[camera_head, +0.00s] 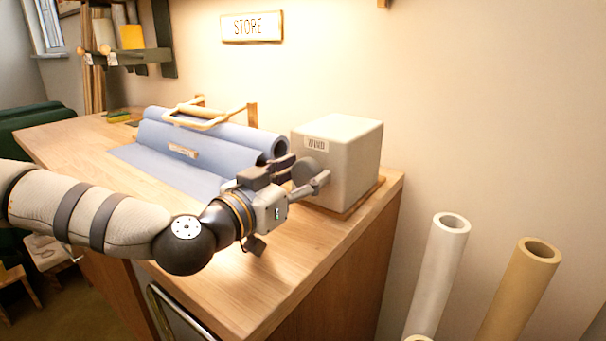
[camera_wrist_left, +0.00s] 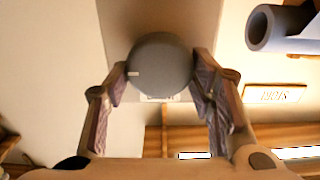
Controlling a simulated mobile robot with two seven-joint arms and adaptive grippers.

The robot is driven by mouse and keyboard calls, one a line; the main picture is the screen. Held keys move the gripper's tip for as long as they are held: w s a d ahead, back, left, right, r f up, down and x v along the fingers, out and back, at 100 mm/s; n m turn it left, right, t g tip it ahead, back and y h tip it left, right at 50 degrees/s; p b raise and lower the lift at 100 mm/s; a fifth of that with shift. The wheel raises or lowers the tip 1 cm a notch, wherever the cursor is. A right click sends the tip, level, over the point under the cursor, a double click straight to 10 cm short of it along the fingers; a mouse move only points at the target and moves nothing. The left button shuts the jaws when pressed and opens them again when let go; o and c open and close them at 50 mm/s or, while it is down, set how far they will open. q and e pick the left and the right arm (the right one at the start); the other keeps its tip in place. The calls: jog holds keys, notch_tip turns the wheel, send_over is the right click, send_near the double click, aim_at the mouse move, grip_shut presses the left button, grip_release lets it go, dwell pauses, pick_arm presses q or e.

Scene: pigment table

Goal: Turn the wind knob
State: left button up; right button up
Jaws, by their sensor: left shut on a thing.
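The wind knob is a round grey disc with a small pale mark. It shows in the head view (camera_head: 308,171) on the front of a pale grey box (camera_head: 352,160) that has a "WIND" label (camera_head: 317,143). In the left wrist view the knob (camera_wrist_left: 160,66) sits between my fingers, with the mark at its left side. My left gripper (camera_head: 303,175) is shut on the knob, one finger at each side; its pads also show in the left wrist view (camera_wrist_left: 160,85). My right gripper is in neither view.
The box stands on a wooden base at the right end of the wooden table (camera_head: 270,290). A roll of blue cloth (camera_head: 215,140) with a wooden handle frame (camera_head: 205,115) lies left of it. Upright white (camera_head: 440,270) and tan (camera_head: 520,290) tubes stand right of the table.

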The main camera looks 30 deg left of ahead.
pick_arm(q)
jog(key=c, duration=0.3)
jog(key=shift+c, duration=0.2)
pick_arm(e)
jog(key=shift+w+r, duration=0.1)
pick_arm(q)
jog(key=shift+a+r+n+p, duration=0.15)
jog(key=shift+n+p, duration=0.25)
jog(key=shift+n, duration=0.7)
jog(key=n, duration=0.2)
jog(key=shift+n+p, duration=0.3)
jog(key=shift+p, duration=0.05)
jog(key=n, duration=0.3)
jog(key=shift+a+n, duration=0.1)
jog(key=shift+n, duration=0.3)
jog(key=n, duration=0.4)
jog(key=shift+f+p, duration=0.25)
jog(key=shift+p, duration=0.05)
jog(key=n, duration=0.5)
jog(key=shift+f, duration=0.1)
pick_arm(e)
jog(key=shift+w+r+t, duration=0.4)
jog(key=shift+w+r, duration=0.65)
pick_arm(q)
jog(key=shift+n, duration=0.3)
